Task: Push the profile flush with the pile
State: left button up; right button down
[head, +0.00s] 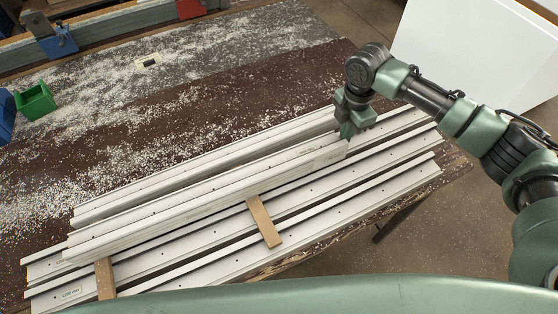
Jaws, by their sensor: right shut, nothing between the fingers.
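A pile of long white profiles (330,187) lies slantwise on the brown bench. A white profile (200,205) lies on top, its right end short of the right ends of the profiles below. Its left end also lies a little inside the left end of a profile below. My right gripper (346,133) is shut and empty, pointing down at the top profile's right end. I cannot tell whether it touches that end. My left gripper is not in view.
Wooden spacers (264,222) lie across the lower profiles. White chips cover much of the bench (130,140). A green box (36,102) stands at the left, and a rail with a blue clamp (58,42) and a red clamp (190,8) at the back. A white panel (480,50) is at the upper right.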

aim_at(291, 160)
jog(key=shift+s+a+f+b, duration=0.1)
jog(key=shift+s+a+b, duration=0.25)
jog(key=shift+a, duration=0.9)
jog(key=shift+s+a+r+b, duration=0.1)
jog(key=shift+s+a, duration=0.5)
jog(key=shift+a, duration=0.6)
jog(key=shift+s+a+f+b, duration=0.1)
jog(key=shift+s+a+b, duration=0.25)
jog(key=shift+a, duration=0.9)
jog(key=shift+s+a+p, duration=0.2)
jog(key=shift+a+p, duration=0.1)
jog(key=shift+p, duration=0.1)
jog(key=shift+s+a+p, duration=0.2)
jog(key=shift+a+p, duration=0.1)
jog(key=shift+a, duration=0.3)
jog(key=shift+s+a+p, duration=0.3)
jog(key=shift+a+p, duration=0.05)
jog(key=shift+a, duration=0.5)
jog(key=shift+s+a+p, duration=0.3)
jog(key=shift+a+p, duration=0.05)
jog(key=shift+a, duration=0.5)
jog(key=shift+s+a+p, duration=0.3)
jog(key=shift+a+p, duration=0.05)
jog(key=shift+a, duration=0.5)
jog(key=shift+s+a, duration=0.2)
jog(key=shift+a, duration=0.25)
jog(key=shift+d+p, duration=0.1)
jog(key=shift+p, duration=0.25)
